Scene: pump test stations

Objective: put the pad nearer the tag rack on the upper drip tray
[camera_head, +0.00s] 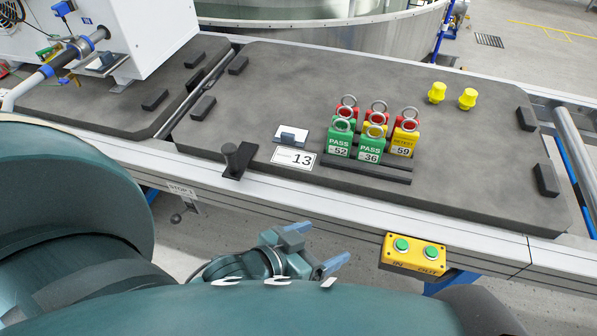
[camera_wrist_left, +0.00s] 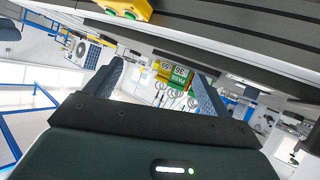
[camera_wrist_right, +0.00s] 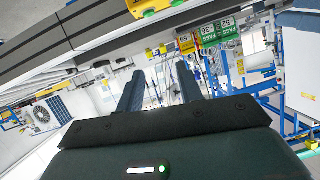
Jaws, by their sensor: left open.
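A white pad with a blue-grey block on it (camera_head: 291,136) lies on the grey bench top, left of the tag rack (camera_head: 366,171). Similar white-and-grey pieces (camera_head: 103,64) sit farther left beside the white machine. I cannot clearly make out a drip tray. The rack holds several green, yellow and red tags (camera_head: 370,140). My left gripper (camera_head: 320,245) is open and empty, in front of and below the bench edge. It also shows in the left wrist view (camera_wrist_left: 162,70). My right gripper (camera_wrist_right: 159,68) shows only in its wrist view, its fingers apart and nothing between them.
A card marked 13 (camera_head: 294,158) and a dark post (camera_head: 237,159) stand near the pad. Two yellow knobs (camera_head: 467,99) are at the back right. A yellow IN/OUT button box (camera_head: 414,254) hangs on the front rail. Dark blocks line the bench edges.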

